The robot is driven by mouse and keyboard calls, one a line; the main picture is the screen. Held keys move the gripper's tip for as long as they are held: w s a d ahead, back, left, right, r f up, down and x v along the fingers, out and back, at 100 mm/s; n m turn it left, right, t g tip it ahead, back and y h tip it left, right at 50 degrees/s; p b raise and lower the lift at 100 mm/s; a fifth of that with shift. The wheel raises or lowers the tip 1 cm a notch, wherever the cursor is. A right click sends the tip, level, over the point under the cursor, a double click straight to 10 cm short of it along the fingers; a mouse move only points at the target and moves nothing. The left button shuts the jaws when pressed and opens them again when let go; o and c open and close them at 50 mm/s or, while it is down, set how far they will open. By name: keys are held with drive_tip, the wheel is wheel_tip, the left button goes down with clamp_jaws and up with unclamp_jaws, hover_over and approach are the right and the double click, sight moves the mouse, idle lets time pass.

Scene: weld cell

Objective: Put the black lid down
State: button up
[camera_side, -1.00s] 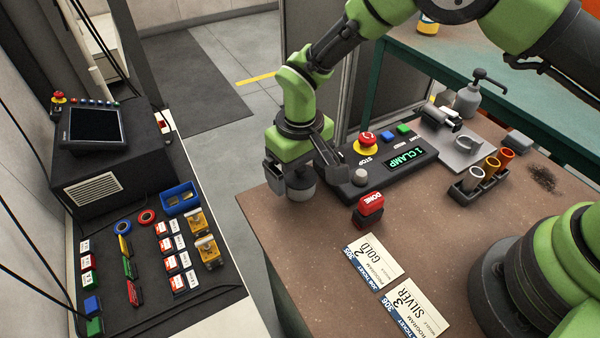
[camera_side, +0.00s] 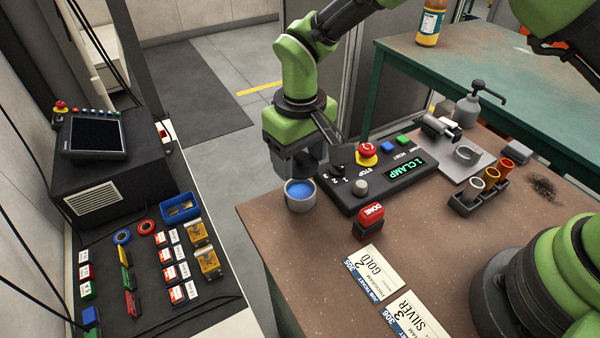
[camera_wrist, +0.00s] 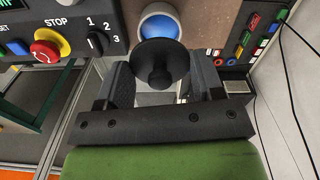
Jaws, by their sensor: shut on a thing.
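My gripper (camera_side: 296,165) is shut on the black lid (camera_wrist: 160,56) and holds it above the table's left edge. In the wrist view the lid is a dark disc with a round knob, between the fingers of my gripper (camera_wrist: 162,82). In the side view the lid is hard to tell from the dark fingers. A grey round pot (camera_side: 300,203) stands open just below my gripper, with blue inside. The pot (camera_wrist: 143,14) also shows past the lid in the wrist view; the lid is apart from it and overlaps its near rim in the picture.
The control box (camera_side: 372,185) with a red stop button (camera_side: 367,149) stands close right of the pot. A red DONE stamp (camera_side: 370,217) and two job tickets (camera_side: 370,272) lie in front. The brown table (camera_side: 300,250) is bare left of the tickets.

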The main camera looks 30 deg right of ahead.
drive_tip(key=r, duration=0.4)
drive_tip(key=shift+s+a, duration=0.15)
drive_tip(key=shift+s, duration=0.2)
drive_tip(key=s+a+f, duration=0.2)
drive_tip(key=s, duration=0.4)
hover_over(313, 236)
wheel_tip(313, 236, down, 6)
drive_tip(key=shift+r, duration=0.15)
drive_tip(key=shift+f, duration=2.2)
drive_tip(key=shift+f, duration=0.2)
drive_tip(key=o, duration=0.9)
drive_tip(key=shift+r, duration=0.15)
